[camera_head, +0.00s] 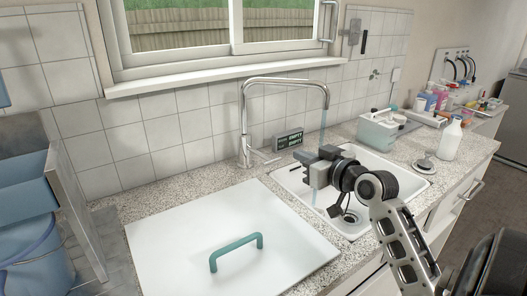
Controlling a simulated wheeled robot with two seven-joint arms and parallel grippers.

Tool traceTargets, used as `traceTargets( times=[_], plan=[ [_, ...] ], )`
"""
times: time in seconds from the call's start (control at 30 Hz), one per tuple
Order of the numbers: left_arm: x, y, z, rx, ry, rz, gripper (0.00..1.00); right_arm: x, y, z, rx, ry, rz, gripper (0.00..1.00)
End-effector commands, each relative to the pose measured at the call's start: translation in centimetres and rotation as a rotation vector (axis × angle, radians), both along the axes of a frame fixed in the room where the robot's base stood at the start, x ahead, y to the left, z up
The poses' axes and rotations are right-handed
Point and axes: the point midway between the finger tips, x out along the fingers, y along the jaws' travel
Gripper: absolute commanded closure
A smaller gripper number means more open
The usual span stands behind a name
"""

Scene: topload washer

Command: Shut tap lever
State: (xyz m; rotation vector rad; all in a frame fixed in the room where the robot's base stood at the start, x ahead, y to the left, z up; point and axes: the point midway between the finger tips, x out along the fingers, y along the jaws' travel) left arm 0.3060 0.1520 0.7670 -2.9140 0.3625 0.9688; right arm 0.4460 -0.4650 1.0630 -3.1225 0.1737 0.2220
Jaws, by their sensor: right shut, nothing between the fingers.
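The chrome tap (243,115) stands upright behind the sink, its tall spout bent to the right. Its small lever (266,157) sticks out low on the right of the tap's base. A thin bluish stream of water (323,119) falls from the spout's end toward the white sink (405,178). My right gripper (303,165) is shut and empty over the left part of the sink, pointing left. It is to the right of the lever, with a gap between them. My wrist and arm hide part of the sink. My left gripper is not in view.
A white lid with a teal handle (237,247) covers the front left. A small sign (288,139) stands behind the sink, close to the lever. A pale box (378,131) and a white bottle (451,139) stand on the counter to the right.

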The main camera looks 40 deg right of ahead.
Motion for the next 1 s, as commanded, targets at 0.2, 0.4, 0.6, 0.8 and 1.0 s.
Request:
traceTargets(
  times=[0.2, 0.4, 0.6, 0.8, 1.0],
  plan=[
    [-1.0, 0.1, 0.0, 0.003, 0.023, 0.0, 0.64, 2.9, -0.4, -0.1, 0.005, -0.004, -0.001, 1.0],
    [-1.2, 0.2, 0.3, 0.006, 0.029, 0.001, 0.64, 7.3, -0.8, -0.7, 0.006, -0.003, 0.0, 1.0],
    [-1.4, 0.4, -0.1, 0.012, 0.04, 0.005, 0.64, 9.8, -1.1, -2.8, 0.005, 0.004, -0.001, 1.0],
    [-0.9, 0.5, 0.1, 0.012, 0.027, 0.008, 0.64, 10.0, -1.1, -4.9, 0.003, 0.002, -0.001, 1.0],
    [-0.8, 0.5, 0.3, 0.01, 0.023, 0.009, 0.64, 10.0, -1.1, -5.4, 0.001, 0.001, -0.001, 1.0]
  ],
)
